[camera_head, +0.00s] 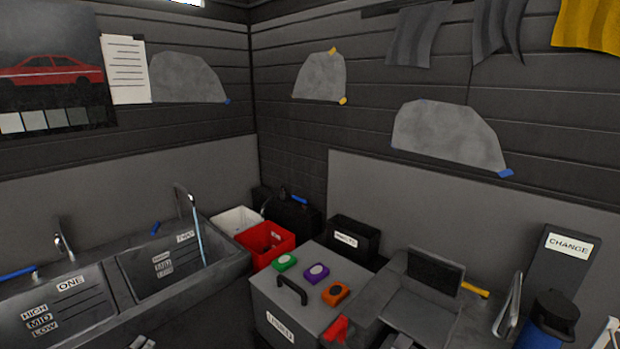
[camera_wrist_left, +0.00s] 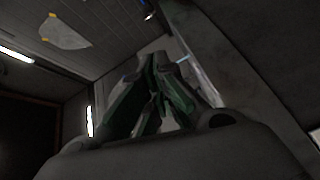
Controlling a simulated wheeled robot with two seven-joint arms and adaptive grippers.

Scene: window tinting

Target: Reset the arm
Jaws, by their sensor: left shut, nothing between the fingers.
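My left gripper (camera_head: 145,342) shows only as a small dark shape at the bottom edge of the head view, in front of the grey sink unit. In the left wrist view its fingers (camera_wrist_left: 158,98) point up and lean together, shut, with nothing between them. Their inner sides look dark green. I do not make out my right gripper in either view.
The sink unit (camera_head: 75,325) with taps stands at the left. A red bin (camera_head: 266,240) and a white bin (camera_head: 236,219) sit in the corner. A grey box (camera_head: 292,305) bears green, purple and orange items. Window film pieces hang on the walls.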

